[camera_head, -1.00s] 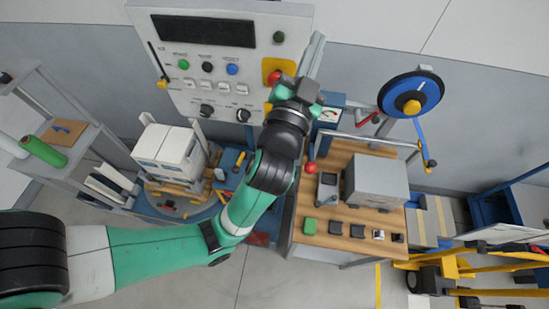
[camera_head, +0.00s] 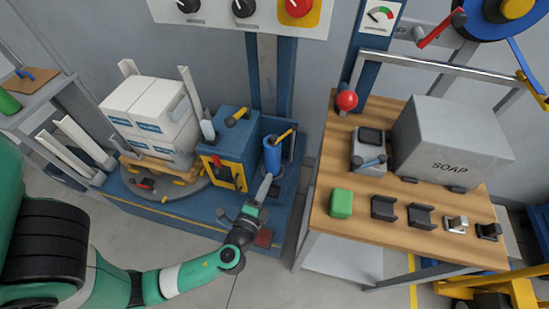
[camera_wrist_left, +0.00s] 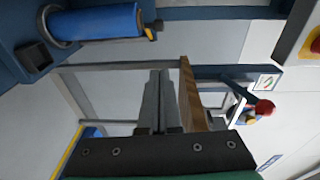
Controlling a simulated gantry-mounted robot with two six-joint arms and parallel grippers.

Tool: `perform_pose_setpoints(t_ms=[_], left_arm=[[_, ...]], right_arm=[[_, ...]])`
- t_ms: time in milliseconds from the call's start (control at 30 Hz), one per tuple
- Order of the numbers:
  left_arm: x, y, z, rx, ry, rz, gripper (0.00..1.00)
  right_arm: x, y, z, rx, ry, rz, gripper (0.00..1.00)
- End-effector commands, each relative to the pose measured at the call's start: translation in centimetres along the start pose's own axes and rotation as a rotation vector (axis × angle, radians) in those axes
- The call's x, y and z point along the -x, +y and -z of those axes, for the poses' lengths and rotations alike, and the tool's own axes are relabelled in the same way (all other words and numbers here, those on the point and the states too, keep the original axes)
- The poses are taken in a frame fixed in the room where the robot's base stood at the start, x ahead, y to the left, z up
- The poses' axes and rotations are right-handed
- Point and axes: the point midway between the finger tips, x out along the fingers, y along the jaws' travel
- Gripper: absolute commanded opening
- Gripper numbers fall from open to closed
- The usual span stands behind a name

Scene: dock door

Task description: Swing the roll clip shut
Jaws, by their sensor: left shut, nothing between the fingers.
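The blue roll (camera_head: 272,157) stands upright on the blue machine base. A yellow clip lever (camera_head: 283,137) shows at its top, tilted up to the right. In the left wrist view the roll (camera_wrist_left: 100,22) lies along the upper left, with a small yellow part of the clip (camera_wrist_left: 152,33) at its end. My left gripper (camera_head: 267,180) is shut and empty, just in front of the roll's lower part. In the left wrist view its closed fingers (camera_wrist_left: 160,78) point away from the roll, with a gap between. My right gripper is not in view.
A blue cabinet (camera_head: 230,150) with a yellow-framed front stands left of the roll. Beyond it are stacked white boxes (camera_head: 150,115) on a pallet. A wooden bench (camera_head: 330,175) with a red-knobbed lever (camera_head: 347,100) and a grey SOAP box (camera_head: 450,140) stands right.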

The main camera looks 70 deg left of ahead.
Motion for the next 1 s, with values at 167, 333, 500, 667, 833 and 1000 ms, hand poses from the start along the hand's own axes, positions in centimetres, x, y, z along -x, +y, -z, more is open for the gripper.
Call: perform_pose_setpoints(t_ms=[167,333,500,667,833,1000], left_arm=[[-0.8,-0.2,0.1,0.003,-0.002,0.000,0.00],[-3.5,-0.2,0.0,0.005,-0.005,0.003,0.00],[-7.2,-0.2,-0.1,0.004,-0.006,0.003,0.00],[-10.6,-0.3,-0.1,0.004,-0.004,0.003,0.00],[-12.2,-0.3,-2.1,0.004,-0.003,0.000,0.00],[-12.9,-0.3,-2.8,0.003,0.000,0.001,0.00]], right_arm=[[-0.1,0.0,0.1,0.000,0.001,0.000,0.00],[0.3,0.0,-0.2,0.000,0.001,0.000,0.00],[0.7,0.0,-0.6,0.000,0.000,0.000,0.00],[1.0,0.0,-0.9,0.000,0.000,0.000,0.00],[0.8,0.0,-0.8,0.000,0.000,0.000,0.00],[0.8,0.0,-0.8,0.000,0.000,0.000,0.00]])
